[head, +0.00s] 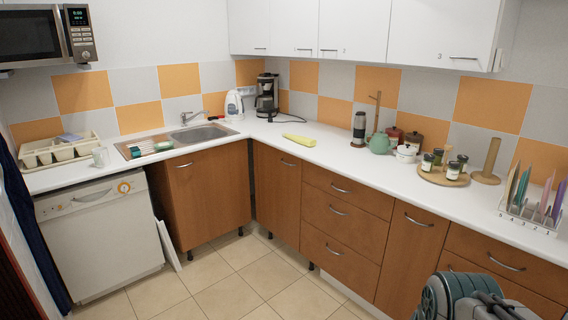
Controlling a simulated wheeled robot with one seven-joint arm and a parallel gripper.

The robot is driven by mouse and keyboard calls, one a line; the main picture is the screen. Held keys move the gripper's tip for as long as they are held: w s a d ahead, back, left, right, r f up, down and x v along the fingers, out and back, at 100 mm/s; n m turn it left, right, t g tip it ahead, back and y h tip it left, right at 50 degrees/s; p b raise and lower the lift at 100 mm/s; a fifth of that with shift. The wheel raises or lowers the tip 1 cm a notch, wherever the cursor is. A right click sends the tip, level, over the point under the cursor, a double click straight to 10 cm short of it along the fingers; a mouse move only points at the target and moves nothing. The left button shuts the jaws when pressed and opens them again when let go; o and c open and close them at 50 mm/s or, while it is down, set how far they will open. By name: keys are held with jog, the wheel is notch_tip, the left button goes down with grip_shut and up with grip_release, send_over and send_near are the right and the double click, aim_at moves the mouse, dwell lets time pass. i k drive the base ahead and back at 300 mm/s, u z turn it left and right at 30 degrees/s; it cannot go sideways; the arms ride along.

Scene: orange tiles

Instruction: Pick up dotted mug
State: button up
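A small pale mug (100,156) stands on the left counter, at the right front corner of the dish rack and near the counter's front edge. It is the only mug-like thing I can make out. It is too small in the head view to tell whether it has dots. Part of my own arm shows at the bottom right corner, far from this mug. My gripper itself is not in view.
The dish rack (62,148) is left of the mug, and the sink (190,138) is to its right. Below is a white dishwasher (100,240). A teal teapot (379,143), jars on a round tray (430,176) and a plate rack (530,212) line the right counter. The tiled floor (240,285) is clear.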

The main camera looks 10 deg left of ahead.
aim_at(101, 155)
jog(key=u, duration=0.25)
jog(key=i, duration=2.05)
jog(key=u, duration=0.95)
jog(key=i, duration=1.6)
jog(key=u, duration=1.25)
jog(key=i, duration=1.35)
jog(key=u, duration=0.45)
